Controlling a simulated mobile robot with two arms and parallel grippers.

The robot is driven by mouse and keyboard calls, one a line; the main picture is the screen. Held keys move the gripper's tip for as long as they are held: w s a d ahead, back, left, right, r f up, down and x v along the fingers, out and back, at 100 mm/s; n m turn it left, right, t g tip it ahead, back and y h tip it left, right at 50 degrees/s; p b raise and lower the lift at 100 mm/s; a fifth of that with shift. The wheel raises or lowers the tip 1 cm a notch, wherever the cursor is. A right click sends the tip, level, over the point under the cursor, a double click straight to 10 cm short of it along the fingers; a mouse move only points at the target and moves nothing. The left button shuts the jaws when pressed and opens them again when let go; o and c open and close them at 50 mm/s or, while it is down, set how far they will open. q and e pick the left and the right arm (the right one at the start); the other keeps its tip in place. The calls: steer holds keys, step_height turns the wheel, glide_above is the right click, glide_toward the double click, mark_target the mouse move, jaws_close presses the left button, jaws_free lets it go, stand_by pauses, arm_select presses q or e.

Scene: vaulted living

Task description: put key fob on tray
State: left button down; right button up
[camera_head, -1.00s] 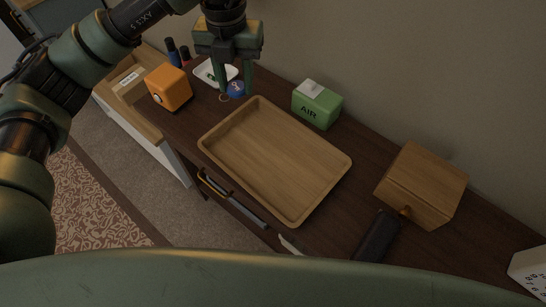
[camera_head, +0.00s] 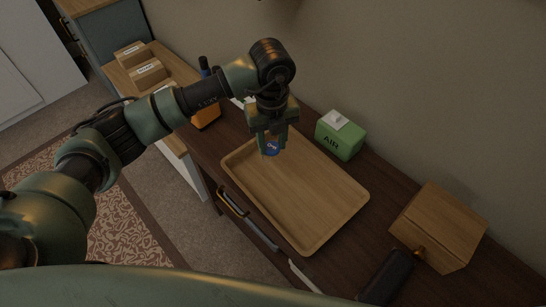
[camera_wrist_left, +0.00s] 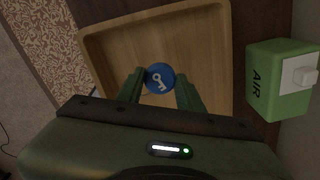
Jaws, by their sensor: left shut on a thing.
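The key fob (camera_head: 272,147) is a round blue disc with a white key mark. My left gripper (camera_head: 271,150) is shut on it and holds it over the back part of the wooden tray (camera_head: 310,205). In the left wrist view the fob (camera_wrist_left: 159,78) sits between the two green fingertips (camera_wrist_left: 159,85), with the tray floor (camera_wrist_left: 205,60) behind it. The height of the fob above the tray is hard to tell. The tray looks empty. My right gripper does not show.
A green AIR box (camera_head: 341,136) stands just behind the tray. A wooden box (camera_head: 438,225) and a dark case (camera_head: 388,275) lie to the right. An orange box (camera_head: 206,114) is at the left, partly hidden by my arm.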

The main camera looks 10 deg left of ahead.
mark_target(272, 166)
arm_select(q)
step_height(272, 166, down, 7)
steer(key=shift+f+p, duration=0.1)
steer(key=shift+p, duration=0.25)
steer(key=shift+f, duration=0.1)
steer(key=shift+f, duration=0.1)
steer(key=c, duration=0.9)
jaws_free()
step_height(272, 166, up, 12)
steer(key=shift+r+b, duration=0.15)
steer(key=shift+b, duration=0.9)
